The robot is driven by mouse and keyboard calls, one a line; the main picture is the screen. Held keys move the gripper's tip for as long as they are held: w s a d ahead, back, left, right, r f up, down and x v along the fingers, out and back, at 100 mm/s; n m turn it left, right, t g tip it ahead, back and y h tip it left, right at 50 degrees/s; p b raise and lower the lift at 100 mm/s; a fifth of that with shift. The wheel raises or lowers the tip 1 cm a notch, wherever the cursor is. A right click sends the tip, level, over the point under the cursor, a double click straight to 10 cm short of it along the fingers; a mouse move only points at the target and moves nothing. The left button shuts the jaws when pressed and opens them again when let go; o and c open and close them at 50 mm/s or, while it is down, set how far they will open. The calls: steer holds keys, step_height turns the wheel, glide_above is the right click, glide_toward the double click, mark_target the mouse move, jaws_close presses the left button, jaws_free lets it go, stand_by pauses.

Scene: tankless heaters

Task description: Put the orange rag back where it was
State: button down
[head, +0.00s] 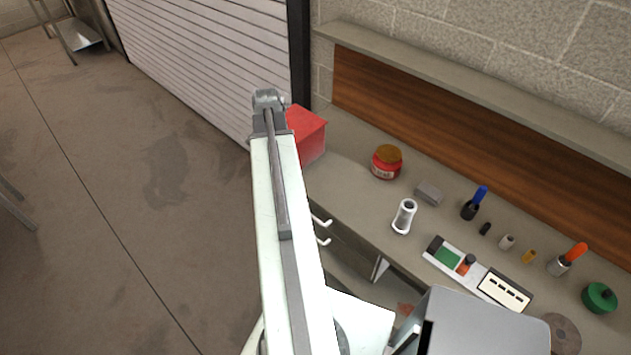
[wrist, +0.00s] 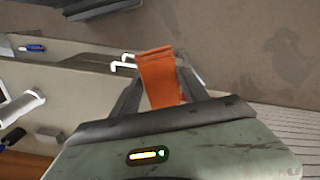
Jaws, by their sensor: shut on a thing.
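The orange rag (wrist: 162,76) shows in the wrist view as a folded strip between the two dark fingers of my gripper (wrist: 159,82). My gripper is shut on it. The rag's far end sticks out beyond the fingertips, close to the white drawer handles (wrist: 124,63). I cannot tell whether the rag touches a handle. In the head view the two white handles (head: 322,230) show on the bench front beside my arm. The gripper and its hold on the rag cannot be made out there.
The grey workbench (head: 345,207) runs along the right, with a red box (head: 309,135), a red jar (head: 386,162), a white cylinder (head: 404,216) and several small tools and parts on it. A roller shutter (head: 205,55) stands behind.

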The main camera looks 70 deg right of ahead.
steer(key=shift+s+d+f, duration=0.2)
steer(key=shift+s+d, duration=0.15)
steer(key=shift+d, duration=0.1)
steer(key=s+d+f+m+b, duration=0.1)
steer(key=s+f+b, duration=0.1)
steer(key=s, duration=0.6)
steer(key=s+d+f+m+b, duration=0.1)
steer(key=s+d+f+b, duration=0.1)
steer(key=s, duration=0.6)
steer(key=s+d+f+m+b, duration=0.1)
steer(key=s+f+m+b, duration=0.1)
steer(key=s, duration=0.6)
steer(key=shift+d+f+h+b, duration=0.2)
steer(key=shift+f+h+b, duration=0.1)
steer(key=shift+f+b, duration=0.35)
steer(key=shift+r, duration=0.15)
